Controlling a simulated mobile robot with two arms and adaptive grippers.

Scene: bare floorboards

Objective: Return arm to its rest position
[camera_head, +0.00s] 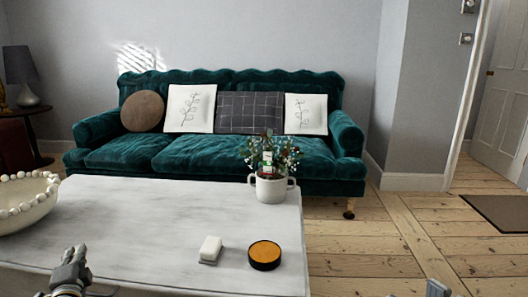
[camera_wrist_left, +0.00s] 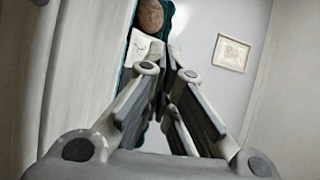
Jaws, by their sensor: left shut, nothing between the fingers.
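My left gripper (camera_head: 74,262) shows at the bottom left of the head view, over the near left part of the white table (camera_head: 130,215). In the left wrist view its fingers (camera_wrist_left: 168,75) are shut with nothing between them. The gripper is apart from the things on the table. A small grey part of my right arm shows at the bottom right edge of the head view; its fingers cannot be made out clearly.
The table holds a beaded bowl (camera_head: 28,214), a white block (camera_head: 210,249), a black round tin with an orange top (camera_head: 265,254) and a potted plant (camera_head: 272,188). A green sofa (camera_head: 220,152) stands behind. Bare floorboards (camera_head: 400,240) lie free at right.

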